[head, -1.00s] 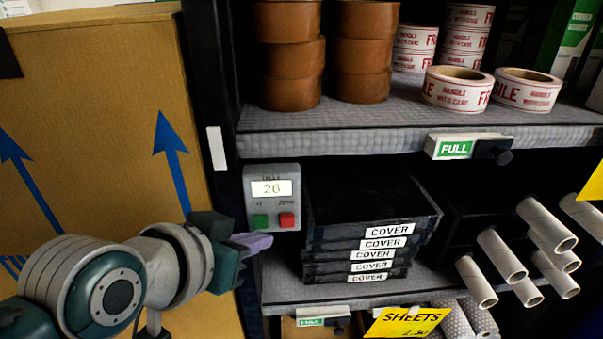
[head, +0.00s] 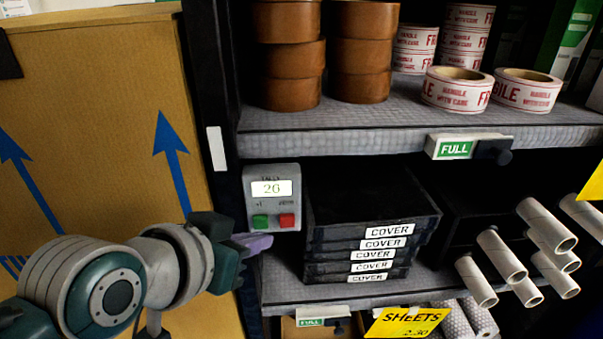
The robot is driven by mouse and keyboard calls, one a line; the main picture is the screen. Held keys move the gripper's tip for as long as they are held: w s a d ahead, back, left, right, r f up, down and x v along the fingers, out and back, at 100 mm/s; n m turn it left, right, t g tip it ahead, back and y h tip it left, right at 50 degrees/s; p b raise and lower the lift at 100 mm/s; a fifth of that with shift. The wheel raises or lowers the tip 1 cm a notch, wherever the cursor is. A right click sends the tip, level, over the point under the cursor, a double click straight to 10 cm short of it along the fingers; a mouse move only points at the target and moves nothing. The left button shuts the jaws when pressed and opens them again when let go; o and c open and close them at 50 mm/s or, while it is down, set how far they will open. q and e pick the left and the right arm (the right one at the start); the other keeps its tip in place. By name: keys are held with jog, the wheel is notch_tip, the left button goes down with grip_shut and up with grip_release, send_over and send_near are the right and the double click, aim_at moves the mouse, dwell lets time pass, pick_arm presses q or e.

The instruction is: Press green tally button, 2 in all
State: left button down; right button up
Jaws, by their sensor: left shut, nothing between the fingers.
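The grey tally box (head: 271,200) hangs on the rack's post at the left end of the shelves. Its lit display (head: 272,188) appears to read 26. Below the display are the green button (head: 260,221) on the left and the red button (head: 287,220) on the right. Both buttons show fully. My left gripper (head: 259,243) has its pale purple fingers shut and empty just below the green button. The fingers look apart from the button in the picture; how far in front of the box they are I cannot tell. My right gripper is not in view.
A stack of black boxes labelled COVER (head: 372,235) stands close right of the tally box. Rolls of brown tape (head: 291,55) and printed tape (head: 457,88) stand on the upper shelf. Cardboard tubes (head: 502,255) stick out at the right. A large carton (head: 100,120) stands at the left.

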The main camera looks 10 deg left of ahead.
pick_arm(q)
jog(key=shift+w, duration=0.15)
dwell(0.5)
jog(key=shift+w+a, duration=0.15)
jog(key=shift+w, duration=0.15)
jog(key=shift+w+a, duration=0.1)
jog(key=shift+w, duration=0.35)
dwell(0.7)
jog(key=shift+s+r, duration=0.1)
jog(key=shift+s+d+p, duration=0.25)
jog(key=shift+s+p, duration=0.35)
jog(key=shift+s, duration=0.15)
